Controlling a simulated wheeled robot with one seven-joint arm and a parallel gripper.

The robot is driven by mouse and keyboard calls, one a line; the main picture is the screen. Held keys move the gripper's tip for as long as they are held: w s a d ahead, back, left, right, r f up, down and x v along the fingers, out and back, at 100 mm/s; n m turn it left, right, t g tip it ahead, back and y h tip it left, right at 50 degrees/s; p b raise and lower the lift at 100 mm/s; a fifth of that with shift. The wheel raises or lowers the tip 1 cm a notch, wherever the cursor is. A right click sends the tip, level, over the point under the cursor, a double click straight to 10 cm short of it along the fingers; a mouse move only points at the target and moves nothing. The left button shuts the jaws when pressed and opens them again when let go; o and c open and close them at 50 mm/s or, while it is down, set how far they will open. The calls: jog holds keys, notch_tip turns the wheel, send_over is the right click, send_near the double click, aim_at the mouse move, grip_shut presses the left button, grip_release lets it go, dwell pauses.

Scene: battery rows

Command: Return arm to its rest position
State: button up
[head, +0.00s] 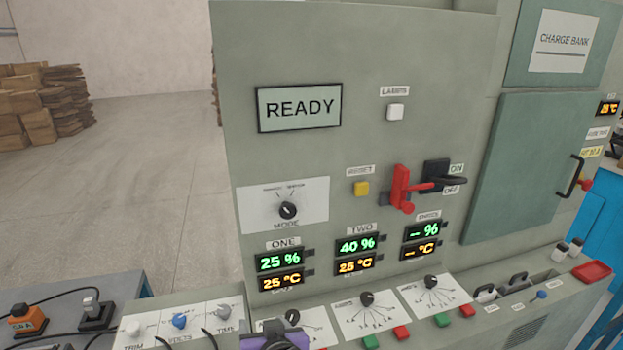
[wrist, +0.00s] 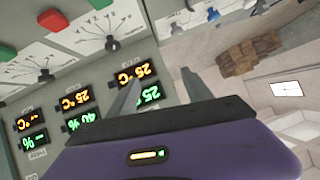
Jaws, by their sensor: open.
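My gripper (wrist: 159,76) shows in the wrist view with its two grey fingers spread apart and nothing between them. Its purple and black body fills the lower part of that view. In the head view, a purple and black part of my gripper shows at the bottom edge, in front of the lower console; its fingertips cannot be made out there. The grey-green panel (head: 350,130) stands behind it. The ONE display (head: 280,272) reads 25 % and 25 °C; the TWO display (head: 356,255) reads 40 % and 25 °C.
Dial knobs (head: 367,298) and red and green buttons line the console below the displays. A red lever (head: 401,188) and black ON/OFF handle (head: 440,174) stick out of the panel. Plugs and cables (head: 95,312) lie at lower left. The floor (head: 140,170) at left is open.

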jog(key=s+d+f+t+h+b, duration=0.1)
jog(key=s+d, duration=0.9)
jog(key=s, duration=0.3)
jog(key=s+d+m+t+h+b, duration=0.1)
jog(key=s+d+h+b, duration=0.1)
jog(key=s+d, duration=0.8)
jog(key=s+d+f+m+t+h+b, duration=0.1)
jog(key=s+d, duration=0.8)
jog(key=s, duration=0.9)
jog(key=shift+s+d+f+t+h+b, duration=0.2)
jog(key=shift+d+f+t+h+b, duration=0.1)
jog(key=shift+d+t+b, duration=0.15)
